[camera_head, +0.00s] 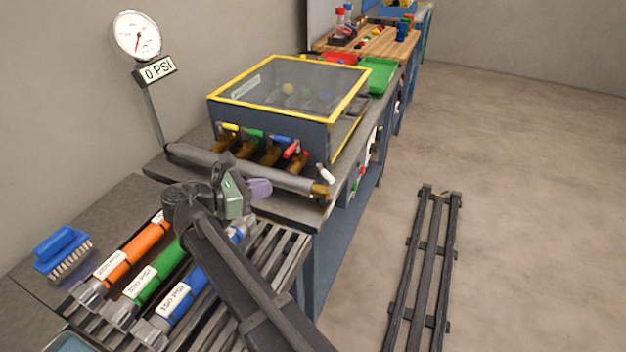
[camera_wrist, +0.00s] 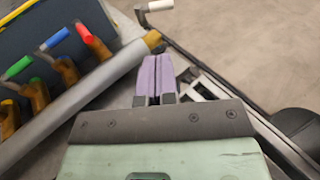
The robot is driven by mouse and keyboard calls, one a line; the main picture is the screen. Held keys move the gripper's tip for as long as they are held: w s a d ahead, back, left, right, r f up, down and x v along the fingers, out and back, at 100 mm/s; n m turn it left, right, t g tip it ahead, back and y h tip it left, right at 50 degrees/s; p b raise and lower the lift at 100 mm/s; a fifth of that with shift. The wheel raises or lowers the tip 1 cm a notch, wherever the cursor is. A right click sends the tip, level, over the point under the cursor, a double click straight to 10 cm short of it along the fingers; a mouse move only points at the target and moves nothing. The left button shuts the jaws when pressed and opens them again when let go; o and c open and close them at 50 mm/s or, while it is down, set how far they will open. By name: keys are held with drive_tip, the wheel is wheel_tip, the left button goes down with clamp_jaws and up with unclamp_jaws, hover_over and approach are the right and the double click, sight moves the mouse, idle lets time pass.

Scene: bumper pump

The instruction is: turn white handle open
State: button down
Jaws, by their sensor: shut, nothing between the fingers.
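The white handle (camera_head: 326,174) sits near the brass right end of the grey pipe, at the front right corner of the workbench. In the wrist view the white handle (camera_wrist: 159,6) shows at the top edge, on a thin dark lever, beyond my fingertips. My gripper (camera_head: 260,188) is in front of the pipe, left of and nearer than the handle. Its purple fingers (camera_wrist: 159,76) are shut together with nothing between them. They are apart from the white handle.
Brass valves with yellow, green, blue and red (camera_head: 305,153) levers line the pipe (camera_head: 240,168) below a yellow-framed box (camera_head: 285,95). A gauge (camera_head: 137,35) labelled 0 PSI stands at left. Orange, green and blue cylinders lie on the near rack. Floor at right holds a rail (camera_head: 430,265).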

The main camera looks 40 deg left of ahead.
sight(324, 176)
drive_tip(key=b+x, duration=0.2)
drive_tip(key=x, duration=1.2)
drive_tip(key=shift+w+b, duration=0.1)
drive_tip(key=shift+b, duration=0.25)
